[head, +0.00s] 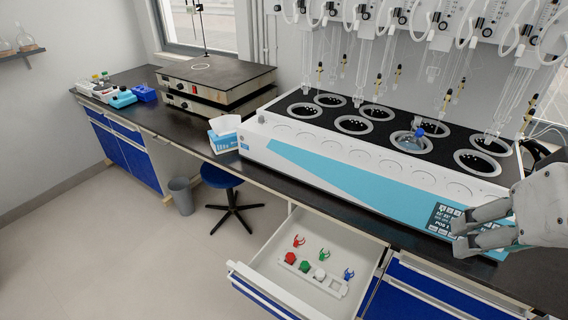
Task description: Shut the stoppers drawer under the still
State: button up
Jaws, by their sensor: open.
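The stoppers drawer (262,267) is pulled out from under the bench that carries the still. Inside lie red, green and white stoppers in a white holder, with red, green and blue clips around them. The still (335,160) is a long white and light-blue unit with several round wells on a black top. My gripper (455,237) is at the right, in front of the still's control panel, above and to the right of the drawer. Its fingers are apart with nothing seen between them. It does not touch the drawer.
Closed blue drawers (440,290) stand to the right of the open one. A blue stool (222,178) and a grey bin (181,195) stand to the left. A tissue box (223,134) sits on the bench. The floor before the drawer is clear.

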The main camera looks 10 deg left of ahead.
aim_at(285, 291)
jog(key=u, duration=0.7)
jog(key=k+l+z, duration=0.1)
jog(key=k+z, duration=0.15)
jog(key=k, duration=0.1)
